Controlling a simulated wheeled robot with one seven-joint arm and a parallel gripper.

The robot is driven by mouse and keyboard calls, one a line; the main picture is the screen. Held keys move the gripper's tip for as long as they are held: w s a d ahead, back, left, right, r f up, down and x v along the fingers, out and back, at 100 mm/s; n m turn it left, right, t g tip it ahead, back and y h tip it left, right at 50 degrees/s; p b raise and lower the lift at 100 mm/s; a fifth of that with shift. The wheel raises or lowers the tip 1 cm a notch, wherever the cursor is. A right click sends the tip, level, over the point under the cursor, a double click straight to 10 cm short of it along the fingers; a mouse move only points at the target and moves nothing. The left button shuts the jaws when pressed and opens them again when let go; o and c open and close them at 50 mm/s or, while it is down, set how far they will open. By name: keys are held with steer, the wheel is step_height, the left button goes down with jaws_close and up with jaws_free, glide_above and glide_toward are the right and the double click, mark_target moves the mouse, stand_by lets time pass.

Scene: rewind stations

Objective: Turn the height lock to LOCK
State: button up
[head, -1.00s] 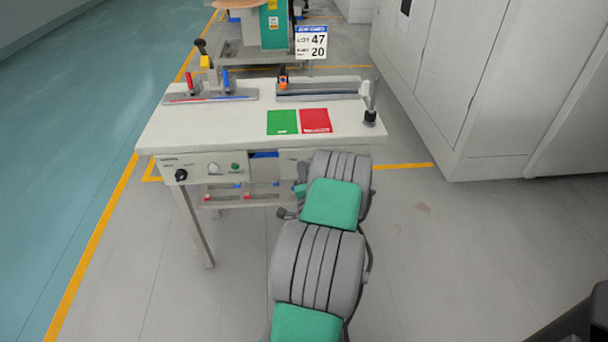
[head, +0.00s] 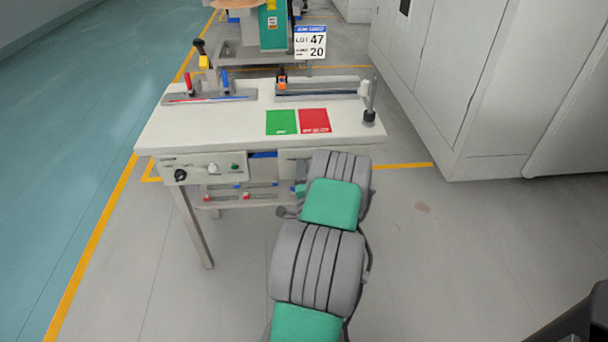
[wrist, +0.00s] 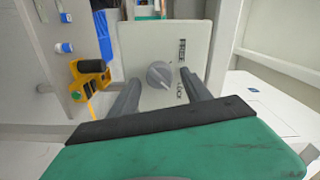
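The height lock is a round grey knob (wrist: 159,75) on a pale panel (wrist: 146,40) in the wrist view. Printed words stand to its right; the lower one reads LOCK, and the upper one is too small to read surely. A light pointer mark shows on the knob, but its exact direction is hard to tell. My gripper (wrist: 158,82) is open, with one dark finger on each side of the knob. Whether the fingers touch it I cannot tell. In the head view, my arm hides the gripper and knob at the front of the table (head: 210,130).
A black and yellow part (wrist: 90,77) and a blue part (wrist: 103,36) lie left of the panel in the wrist view. Green (head: 281,122) and red (head: 314,120) cards lie on the tabletop. Grey cabinets (head: 480,80) stand right; floor is clear on both sides.

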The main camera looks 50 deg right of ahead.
steer(key=shift+a, duration=0.1)
steer(key=b+v, duration=0.2)
steer(key=v, duration=0.5)
steer(key=shift+s+a+b, duration=0.25)
steer(key=shift+b, duration=0.1)
